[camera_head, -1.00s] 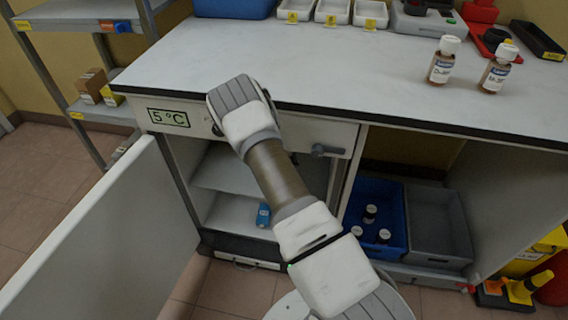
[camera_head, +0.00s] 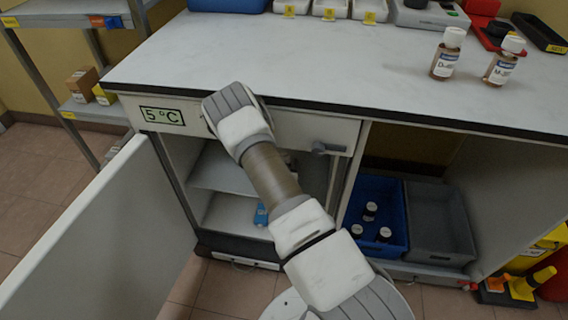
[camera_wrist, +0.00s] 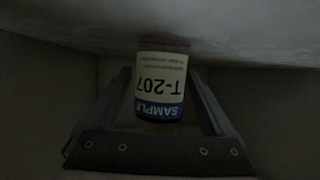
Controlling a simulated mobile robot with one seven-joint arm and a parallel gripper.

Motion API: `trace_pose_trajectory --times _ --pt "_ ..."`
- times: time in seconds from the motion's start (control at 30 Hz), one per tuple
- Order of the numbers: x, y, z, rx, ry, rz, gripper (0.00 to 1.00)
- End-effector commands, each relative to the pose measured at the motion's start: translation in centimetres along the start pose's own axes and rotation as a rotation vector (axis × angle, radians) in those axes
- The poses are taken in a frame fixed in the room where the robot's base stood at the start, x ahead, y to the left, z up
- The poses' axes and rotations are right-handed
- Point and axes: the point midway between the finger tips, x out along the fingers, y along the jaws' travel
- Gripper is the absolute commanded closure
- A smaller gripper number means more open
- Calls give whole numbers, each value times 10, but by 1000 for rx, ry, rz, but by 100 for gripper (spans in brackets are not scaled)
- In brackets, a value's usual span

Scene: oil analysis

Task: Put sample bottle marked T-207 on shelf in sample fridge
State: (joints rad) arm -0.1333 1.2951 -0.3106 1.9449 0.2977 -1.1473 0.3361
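The sample bottle marked T-207 (camera_wrist: 161,85) is seen in the wrist view, its blue and white label upside down in the picture. It sits between the two fingers of my gripper (camera_wrist: 161,78), which close in on both sides of it. Its base end is at or close to a pale flat surface; contact is unclear in the dark. In the head view my arm hides the gripper and bottle. The sample fridge, with a 5 °C display (camera_head: 162,116), has its door (camera_head: 105,235) swung open. A fridge shelf (camera_head: 222,172) shows behind my arm.
Two brown bottles (camera_head: 447,54) (camera_head: 503,62) stand on the worktop (camera_head: 290,55) above. A blue item (camera_head: 261,214) lies on the lower fridge surface. A blue crate (camera_head: 376,190) with dark bottles and a grey crate (camera_head: 440,220) stand at the right.

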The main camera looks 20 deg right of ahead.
Motion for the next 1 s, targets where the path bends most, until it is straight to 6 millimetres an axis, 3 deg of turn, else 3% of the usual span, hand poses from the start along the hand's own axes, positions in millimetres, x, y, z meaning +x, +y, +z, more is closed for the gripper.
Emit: trace_pose_trajectory --times 0.3,0.8,1.0 --pt "-2 0 -4 0 1 -1 12" --pt "-99 0 -5 -1 -4 1 12" --pt "-118 0 -4 0 -1 0 12"
